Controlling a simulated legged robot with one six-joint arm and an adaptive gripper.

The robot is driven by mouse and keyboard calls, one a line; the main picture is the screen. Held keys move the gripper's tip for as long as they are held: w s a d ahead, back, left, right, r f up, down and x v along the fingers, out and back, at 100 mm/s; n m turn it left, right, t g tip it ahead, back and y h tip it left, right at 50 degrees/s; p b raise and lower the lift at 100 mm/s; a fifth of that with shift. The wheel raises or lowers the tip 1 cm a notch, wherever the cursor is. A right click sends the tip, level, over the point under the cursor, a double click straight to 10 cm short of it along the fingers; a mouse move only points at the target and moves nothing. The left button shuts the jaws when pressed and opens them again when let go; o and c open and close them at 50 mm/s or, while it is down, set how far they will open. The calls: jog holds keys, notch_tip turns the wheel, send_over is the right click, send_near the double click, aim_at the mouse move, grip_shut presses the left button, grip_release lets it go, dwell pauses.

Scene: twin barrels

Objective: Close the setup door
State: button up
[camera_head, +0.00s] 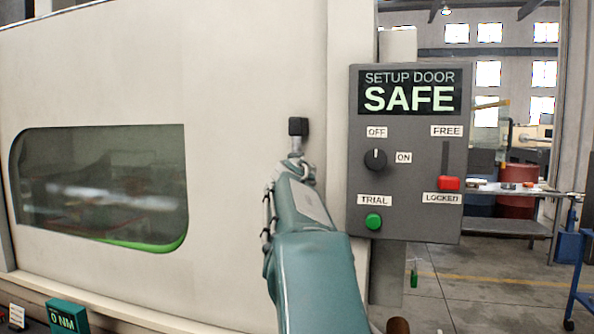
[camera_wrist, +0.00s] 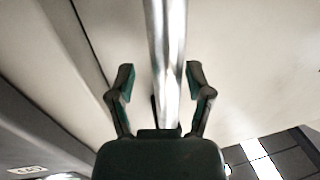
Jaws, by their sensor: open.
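The setup door appears to be the large cream panel (camera_head: 235,70) with a dark window (camera_head: 100,185) at the left. A metal bar handle (camera_head: 297,147) with a black end block (camera_head: 298,126) stands near its right side. My arm covers the handle's lower part. In the wrist view, the shiny bar (camera_wrist: 166,50) runs between the two spread fingers of my gripper (camera_wrist: 160,75). The fingers are open on either side of it, with gaps showing. Whether the bar touches the palm is unclear. Whether the door is fully shut cannot be told.
A grey control box (camera_head: 405,150) reads "SETUP DOOR SAFE", just right of my arm. It has a black knob (camera_head: 375,160), a green button (camera_head: 373,221) and a red slider (camera_head: 449,183) down by "LOCKED". A workbench (camera_head: 500,190) stands at the right, behind open floor.

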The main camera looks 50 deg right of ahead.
jog(key=v, duration=1.2)
jog(key=shift+f, duration=0.15)
dwell(0.3)
jog(key=a+f+n+g+y, duration=0.2)
jog(key=a+f+n+y, duration=0.5)
jog(key=a+f, duration=1.3)
jog(key=s+a+f+n+y, duration=0.2)
jog(key=s+a+f+y, duration=0.1)
jog(key=a+f, duration=0.4)
jog(key=s+a+f+n+g+y, duration=0.1)
jog(key=s+a+f+n+y, duration=0.1)
jog(key=s+a+f+y, duration=0.2)
jog(key=a+f+y, duration=0.1)
jog(key=a+f, duration=0.2)
jog(key=a, duration=0.2)
jog(key=shift+n+g, duration=0.3)
jog(key=shift+n, duration=0.1)
